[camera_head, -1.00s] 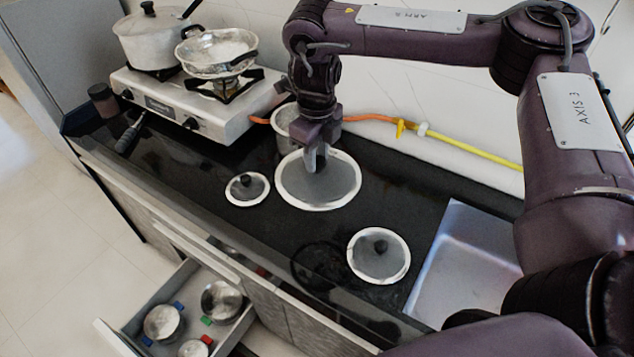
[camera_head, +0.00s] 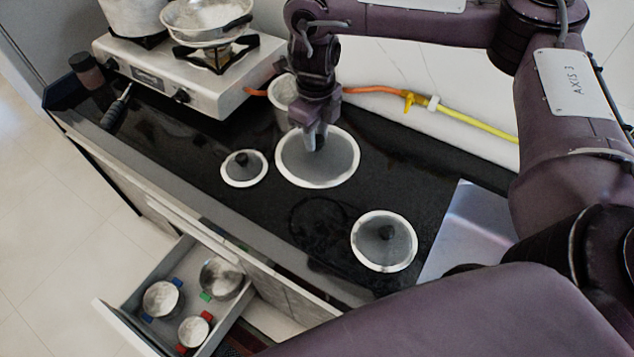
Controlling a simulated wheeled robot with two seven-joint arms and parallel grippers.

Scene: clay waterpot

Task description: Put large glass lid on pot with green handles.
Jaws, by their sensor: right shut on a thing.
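The large glass lid (camera_head: 322,172), grey with a white rim, is at the back of the black counter. My right gripper (camera_head: 314,141) comes down over its middle and is shut on its knob, which the fingers mostly hide. I cannot tell whether the lid touches the counter. The pot with green handles (camera_head: 222,277) is in the open drawer at lower left; a green handle shows at its lower left side. My left gripper is not in view.
A small lid (camera_head: 244,168) and a medium lid (camera_head: 384,241) lie on the counter. The drawer (camera_head: 140,318) also holds a blue-handled pot (camera_head: 162,299) and a red-handled pot (camera_head: 194,331). A stove (camera_head: 190,75) stands at back left, a metal pot (camera_head: 283,93) behind the gripper.

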